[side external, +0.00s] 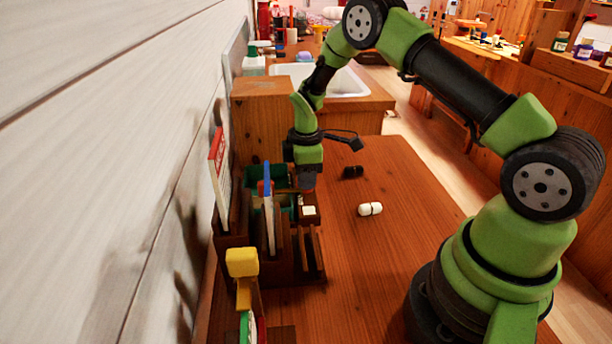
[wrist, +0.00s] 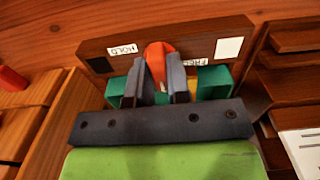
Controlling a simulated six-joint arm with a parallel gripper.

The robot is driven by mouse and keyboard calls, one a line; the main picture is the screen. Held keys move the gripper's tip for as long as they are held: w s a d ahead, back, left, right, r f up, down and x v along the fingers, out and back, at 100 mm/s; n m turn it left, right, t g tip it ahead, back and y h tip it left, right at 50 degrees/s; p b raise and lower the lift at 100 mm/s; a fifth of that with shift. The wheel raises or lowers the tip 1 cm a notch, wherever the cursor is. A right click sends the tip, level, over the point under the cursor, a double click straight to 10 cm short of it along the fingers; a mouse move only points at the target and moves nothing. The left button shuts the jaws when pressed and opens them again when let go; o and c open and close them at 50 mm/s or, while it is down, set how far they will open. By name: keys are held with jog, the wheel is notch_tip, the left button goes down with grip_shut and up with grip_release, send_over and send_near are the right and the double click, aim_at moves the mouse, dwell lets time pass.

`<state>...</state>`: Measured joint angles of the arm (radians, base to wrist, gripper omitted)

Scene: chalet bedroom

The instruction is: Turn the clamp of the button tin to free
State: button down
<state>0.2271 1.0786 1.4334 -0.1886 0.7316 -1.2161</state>
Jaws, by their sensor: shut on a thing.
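The clamp's orange-red lever (wrist: 158,58) stands up between the jaws of my gripper (wrist: 161,84) in the wrist view, and the jaws are shut on it. It sits between the HOLD label (wrist: 122,50) and the FREE label (wrist: 197,62) on a brown wooden board (wrist: 160,28). The green button tin (wrist: 213,82) shows on both sides of the jaws; its middle is hidden by them. In the side view my gripper (side external: 307,182) points down at the wooden rack by the wall, and the lever is hard to make out there.
The board has a white square (wrist: 228,48) at the FREE end and a dark square (wrist: 98,65) at the HOLD end. A white capsule-shaped piece (side external: 370,209) and a dark one (side external: 352,172) lie on the table. A yellow-topped item (side external: 242,262) stands nearer the camera.

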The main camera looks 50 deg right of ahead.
jog(key=c, duration=1.1)
grip_release()
notch_tip(320, 180, up, 10)
